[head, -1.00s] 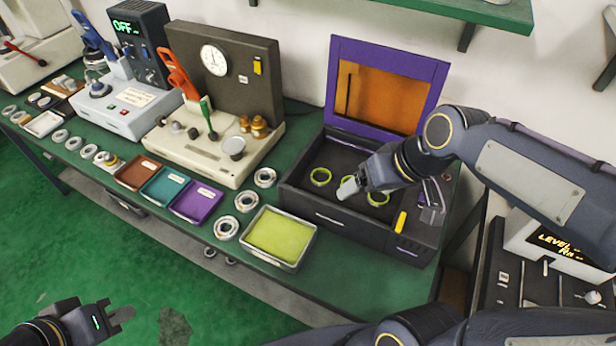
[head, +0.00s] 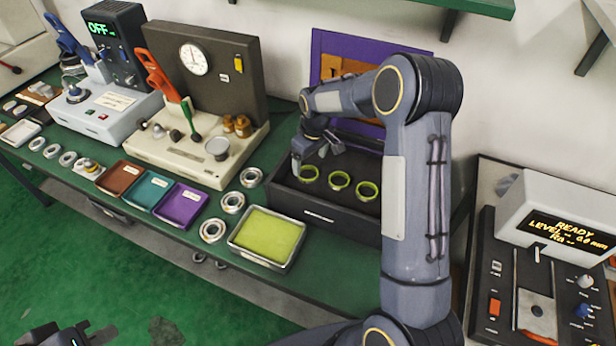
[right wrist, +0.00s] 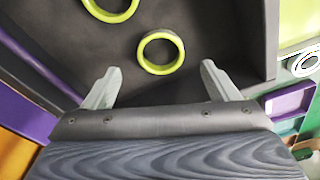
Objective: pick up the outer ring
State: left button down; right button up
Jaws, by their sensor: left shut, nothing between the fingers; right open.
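Three yellow-green outer rings lie in the dark open box (head: 322,215): a left ring (head: 309,174), a middle ring (head: 339,180) and a right ring (head: 367,191). My right gripper (head: 310,160) is open above the back left of the box, near the left ring. In the right wrist view, one ring (right wrist: 160,52) lies beyond and between the open fingers (right wrist: 155,85), not touching them. A second ring (right wrist: 110,5) is cut by the top edge. My left gripper (head: 95,335) is shut and empty at the bottom left, over the floor.
The box's purple lid (head: 325,50) stands open behind it. A tray with a yellow-green pad (head: 268,236) is in front, with several metal rings (head: 233,202) beside it. Brown, teal and purple (head: 181,205) trays lie further left. A READY device (head: 560,235) stands at right.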

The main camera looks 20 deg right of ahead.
aim_at(308, 173)
notch_tip(308, 173, down, 4)
jog(key=shift+w+a+f+b, duration=0.1)
jog(key=shift+b, duration=0.95)
jog(key=shift+w+f, duration=0.15)
jog(key=shift+f, duration=0.15)
jog(key=shift+r, duration=0.1)
jog(key=shift+c, duration=0.3)
jog(key=c, duration=1.1)
jog(key=shift+o, duration=0.2)
